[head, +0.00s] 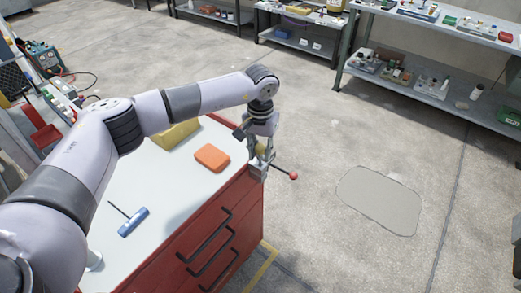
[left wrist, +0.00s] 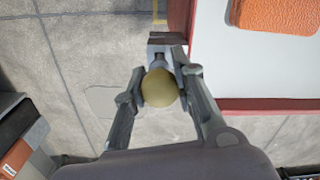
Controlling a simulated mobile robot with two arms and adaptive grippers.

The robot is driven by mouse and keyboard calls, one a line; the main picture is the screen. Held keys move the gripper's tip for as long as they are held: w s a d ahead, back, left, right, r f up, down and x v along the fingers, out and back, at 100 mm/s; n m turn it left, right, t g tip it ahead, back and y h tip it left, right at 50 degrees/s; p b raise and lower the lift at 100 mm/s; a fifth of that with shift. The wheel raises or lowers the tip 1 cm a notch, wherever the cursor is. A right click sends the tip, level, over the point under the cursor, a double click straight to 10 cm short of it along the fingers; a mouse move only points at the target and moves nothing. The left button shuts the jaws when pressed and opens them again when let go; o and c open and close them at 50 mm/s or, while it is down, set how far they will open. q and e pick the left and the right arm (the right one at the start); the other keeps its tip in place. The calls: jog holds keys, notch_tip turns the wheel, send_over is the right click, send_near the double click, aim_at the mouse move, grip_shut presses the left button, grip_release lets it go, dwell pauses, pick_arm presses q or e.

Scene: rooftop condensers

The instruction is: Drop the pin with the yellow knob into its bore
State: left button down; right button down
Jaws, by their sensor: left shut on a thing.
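The pin's yellow knob (left wrist: 160,88) sits between the two fingers of my left gripper (left wrist: 158,98) in the left wrist view. The gripper is shut on it. A grey metal fixture (head: 257,170) sits at that corner, just below the fingers. It also shows beyond the knob in the left wrist view (left wrist: 167,39). The pin's shaft and the bore are hidden, so I cannot tell whether the pin is in it. My right gripper is not in view.
A rod with a red ball (head: 293,176) sticks out right of the fixture. An orange block (head: 212,158), a yellow block (head: 176,134) and a blue-handled tool (head: 133,222) lie on the white top (head: 165,190) of the red cabinet (head: 215,240). Open floor lies to the right.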

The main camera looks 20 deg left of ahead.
pick_arm(q)
jog(key=shift+f+b, duration=0.85)
jog(key=shift+f, duration=0.2)
jog(key=c, duration=1.2)
grip_release()
jog(key=shift+c, duration=0.2)
